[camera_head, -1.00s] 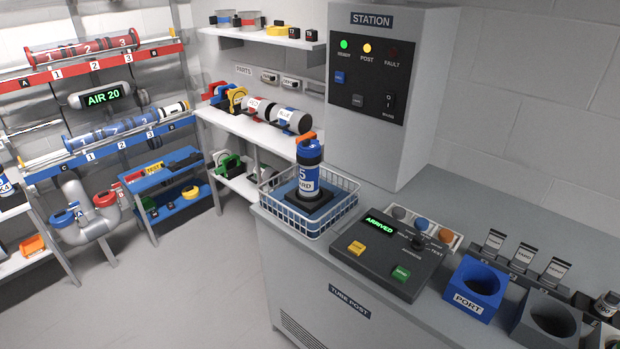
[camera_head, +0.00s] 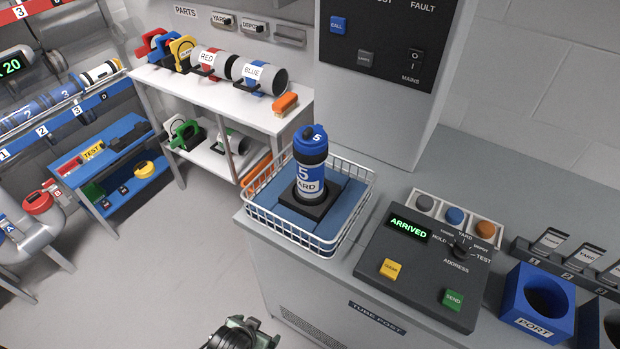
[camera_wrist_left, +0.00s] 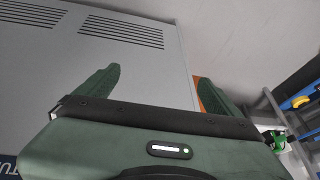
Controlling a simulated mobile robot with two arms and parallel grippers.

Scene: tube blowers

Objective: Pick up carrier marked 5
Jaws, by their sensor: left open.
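The carrier marked 5 (camera_head: 311,178) is a blue and white cylinder with black bands and a blue cap bearing a 5. It stands upright on a dark square base in the white wire basket (camera_head: 262,222), lined in blue, on the station counter. My left gripper (camera_head: 240,335) shows only in part at the bottom edge of the head view, below and in front of the counter, apart from the carrier. In the left wrist view its two green fingers (camera_wrist_left: 153,88) are spread with nothing between them. My right gripper is not in view.
A dark control panel (camera_head: 425,262) reading ARRIVED stands right of the basket, with the blue PORT block (camera_head: 537,303) further right. The station cabinet (camera_head: 385,95) rises behind. Shelves with RED and BLUE cylinders stand at the back left. The floor (camera_head: 160,270) left of the counter is clear.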

